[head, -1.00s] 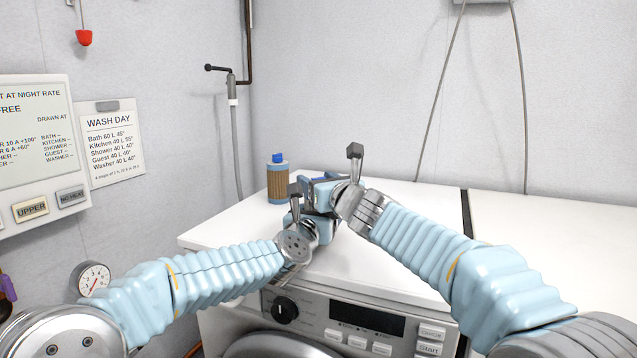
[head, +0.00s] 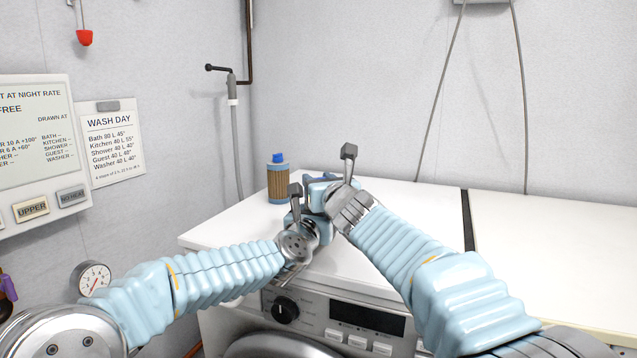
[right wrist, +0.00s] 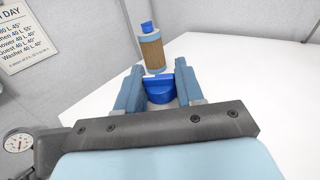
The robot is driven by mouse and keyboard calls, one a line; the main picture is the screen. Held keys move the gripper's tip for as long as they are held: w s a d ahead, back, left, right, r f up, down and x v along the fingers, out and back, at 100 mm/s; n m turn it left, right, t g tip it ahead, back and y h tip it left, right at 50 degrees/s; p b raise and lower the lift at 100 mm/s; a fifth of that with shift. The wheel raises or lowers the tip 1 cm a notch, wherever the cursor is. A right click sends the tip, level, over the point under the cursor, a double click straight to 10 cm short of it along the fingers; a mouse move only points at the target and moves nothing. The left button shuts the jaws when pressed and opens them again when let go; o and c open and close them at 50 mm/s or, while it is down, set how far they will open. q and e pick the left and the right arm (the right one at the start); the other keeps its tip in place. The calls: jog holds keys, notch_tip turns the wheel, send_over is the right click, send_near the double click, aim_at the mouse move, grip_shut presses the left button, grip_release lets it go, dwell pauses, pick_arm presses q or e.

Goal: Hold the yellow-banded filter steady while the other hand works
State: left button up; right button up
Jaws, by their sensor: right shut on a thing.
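My right gripper (head: 322,189) is above the white machine top, close beside my left gripper (head: 308,216). In the right wrist view its light blue fingers are shut on a blue piece (right wrist: 160,90) with a rounded body and a flat upper edge. I see no yellow band on this piece, so I cannot tell whether it is the filter. The left gripper's fingers are mostly hidden behind its own wrist and the right hand, and what lies between them does not show. A tan cylinder with a blue cap (head: 278,182) stands upright behind both grippers.
The washing machine top (head: 395,225) is clear to the right, up to a dark gap beside a second white top (head: 560,240). A grey hose (head: 236,145) hangs at the wall behind. A wall panel (head: 35,130) and a gauge (head: 94,278) are at left.

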jog(key=shift+f, duration=0.1)
jog(key=o, duration=0.9)
jog(key=shift+o, duration=0.2)
jog(key=shift+s, duration=0.15)
jog(key=v, duration=1.1)
jog(key=shift+s+d, duration=0.15)
jog(key=shift+s, duration=0.15)
